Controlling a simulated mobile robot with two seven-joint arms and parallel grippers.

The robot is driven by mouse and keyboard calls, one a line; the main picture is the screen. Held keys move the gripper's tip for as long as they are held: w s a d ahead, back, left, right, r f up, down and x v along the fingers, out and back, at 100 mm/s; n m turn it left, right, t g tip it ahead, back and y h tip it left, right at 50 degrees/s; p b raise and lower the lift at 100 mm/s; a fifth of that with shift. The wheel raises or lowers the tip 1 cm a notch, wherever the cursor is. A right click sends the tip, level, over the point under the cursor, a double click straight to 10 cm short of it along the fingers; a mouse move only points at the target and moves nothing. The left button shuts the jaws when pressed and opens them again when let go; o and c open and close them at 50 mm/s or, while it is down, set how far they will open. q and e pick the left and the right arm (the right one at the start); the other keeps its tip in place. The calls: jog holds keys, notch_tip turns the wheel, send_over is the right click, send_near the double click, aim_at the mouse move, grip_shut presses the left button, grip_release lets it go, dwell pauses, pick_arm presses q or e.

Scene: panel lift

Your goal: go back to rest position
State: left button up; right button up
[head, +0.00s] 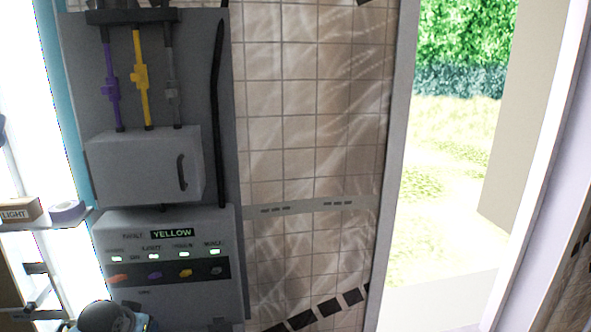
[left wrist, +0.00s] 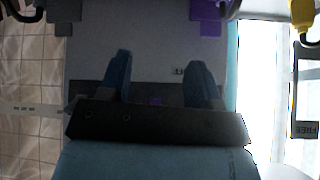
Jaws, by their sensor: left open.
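My left gripper (left wrist: 158,80) shows in the left wrist view with its two blue fingers apart and nothing between them. The grey panel surface (left wrist: 150,45) lies behind the fingers. In the head view a dark rounded part of my left arm shows at the bottom left, in front of the lower console (head: 180,235); the fingers cannot be made out there. My right gripper is in neither view.
The grey wall panel (head: 85,60) carries purple (head: 111,85), yellow (head: 140,75) and grey (head: 171,75) valve lines above a grey box (head: 140,165) with a handle. The console display reads YELLOW. A shelf (head: 45,225) stands left; a bright doorway (head: 450,180) opens right.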

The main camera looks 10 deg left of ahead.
pick_arm(q)
jog(key=s+d+f+m+t+h, duration=0.2)
jog(key=s+d+f, duration=0.85)
jog(key=f, duration=0.25)
jog(key=s+d+f+m+t+h, duration=0.1)
jog(key=s+d+f, duration=0.1)
jog(key=s+d, duration=0.4)
jog(key=s+d+f+h, duration=0.1)
jog(key=s+d+f, duration=0.1)
jog(key=s+d, duration=0.4)
jog(key=shift+s+d+f+m+t, duration=0.2)
jog(key=shift+s+f+m+t, duration=0.15)
jog(key=shift+s, duration=0.3)
